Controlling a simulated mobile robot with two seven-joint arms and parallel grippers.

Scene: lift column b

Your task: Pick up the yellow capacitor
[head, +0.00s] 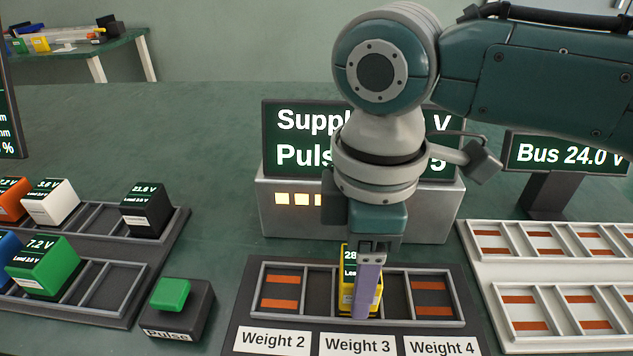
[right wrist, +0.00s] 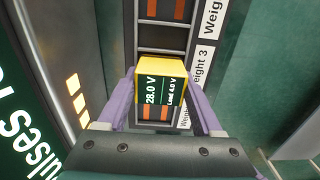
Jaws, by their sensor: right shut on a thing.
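The yellow capacitor (head: 347,296) sits in the middle of the weight tray (head: 250,325), behind the "Weight 3" label. In the right wrist view the yellow capacitor (right wrist: 150,68) has a dark face reading "28.0 V" and "Load 4.0 V". My right gripper (head: 367,290) comes down from above and is shut on it, with a purple finger on each side in the wrist view (right wrist: 163,105). I cannot tell whether the capacitor is lifted off the tray floor. My left gripper is not in view.
A grey supply box with a display (head: 270,212) stands behind the tray. A green Pulse button (head: 170,293) is to its left. A dark rack (head: 100,302) with green, white and other blocks stands further left. A pale rack (head: 480,258) and Bus display (head: 565,155) are right.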

